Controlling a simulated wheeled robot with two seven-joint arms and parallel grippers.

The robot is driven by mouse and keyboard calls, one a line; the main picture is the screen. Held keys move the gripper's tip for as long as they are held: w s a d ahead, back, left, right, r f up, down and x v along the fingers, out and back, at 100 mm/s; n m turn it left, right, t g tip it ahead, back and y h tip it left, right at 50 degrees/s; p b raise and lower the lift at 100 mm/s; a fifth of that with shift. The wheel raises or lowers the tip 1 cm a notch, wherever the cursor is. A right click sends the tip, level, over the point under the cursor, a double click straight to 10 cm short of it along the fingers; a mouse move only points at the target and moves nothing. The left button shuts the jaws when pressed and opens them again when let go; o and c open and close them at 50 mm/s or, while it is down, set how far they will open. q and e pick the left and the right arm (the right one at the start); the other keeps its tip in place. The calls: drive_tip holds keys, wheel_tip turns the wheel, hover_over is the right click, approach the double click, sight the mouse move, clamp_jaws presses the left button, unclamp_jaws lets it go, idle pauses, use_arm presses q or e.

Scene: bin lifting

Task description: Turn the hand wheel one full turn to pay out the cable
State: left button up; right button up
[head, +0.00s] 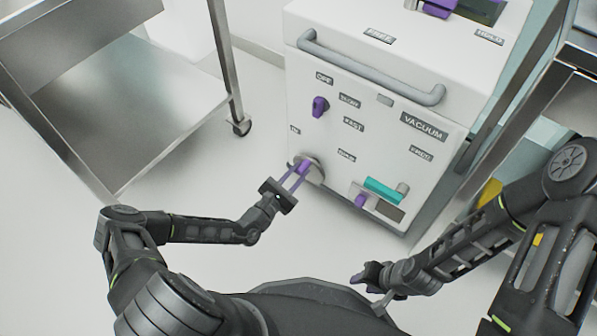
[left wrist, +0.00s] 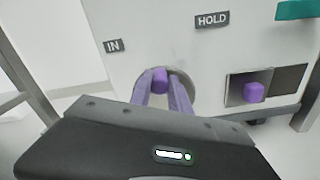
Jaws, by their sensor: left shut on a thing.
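The hand wheel (head: 317,173) is a grey disc low on the front of a white cabinet, with a purple knob on it. My left gripper (head: 301,168) reaches it from the left and is shut on the purple knob (left wrist: 160,80). In the left wrist view its two purple fingers stand either side of the knob and partly hide the wheel. No cable can be made out. My right gripper (head: 368,277) hangs low in front of my base, away from the cabinet; its jaw opening cannot be made out.
The white cabinet (head: 400,140) carries a grey bar handle (head: 370,70), a purple knob (head: 320,106) and a teal lever (head: 383,190) above a purple button (head: 360,200). A metal cart (head: 130,100) stands at left, a metal frame at right. The floor (head: 210,200) between is clear.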

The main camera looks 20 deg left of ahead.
use_arm(q)
clamp_jaws()
drive_tip(key=shift+a+n, duration=0.15)
drive_tip(key=shift+n, duration=0.15)
